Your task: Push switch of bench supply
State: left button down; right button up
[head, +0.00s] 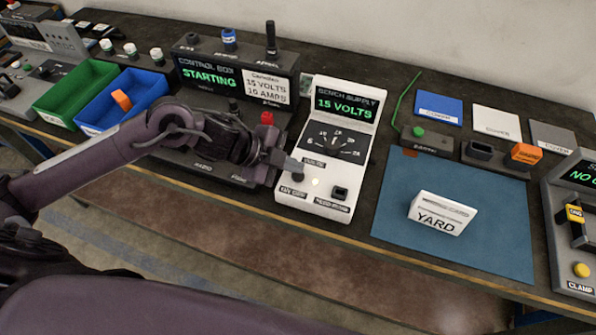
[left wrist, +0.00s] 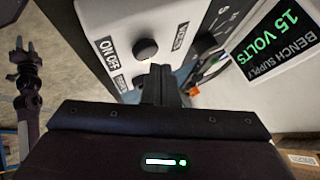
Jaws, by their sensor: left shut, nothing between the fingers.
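The bench supply (head: 330,140) is a white sloped box with a green "15 VOLTS" display (head: 345,104) and a dial. My right gripper (left wrist: 25,52) seems to show at the left wrist view's left edge, too small to read.
Left of the supply stands the black control box (head: 240,75), with a blue bin (head: 150,85) and green bin (head: 70,95) beyond. A white YARD block (head: 441,213) sits on a blue mat (head: 400,235) at right. A clamp unit (head: 570,270) stands at the far right.

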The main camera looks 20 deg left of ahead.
aim_at(293, 176)
pick_arm(q)
notch_tip(293, 176, up, 6)
jog(key=p, duration=0.5)
jog(key=shift+p, duration=0.4)
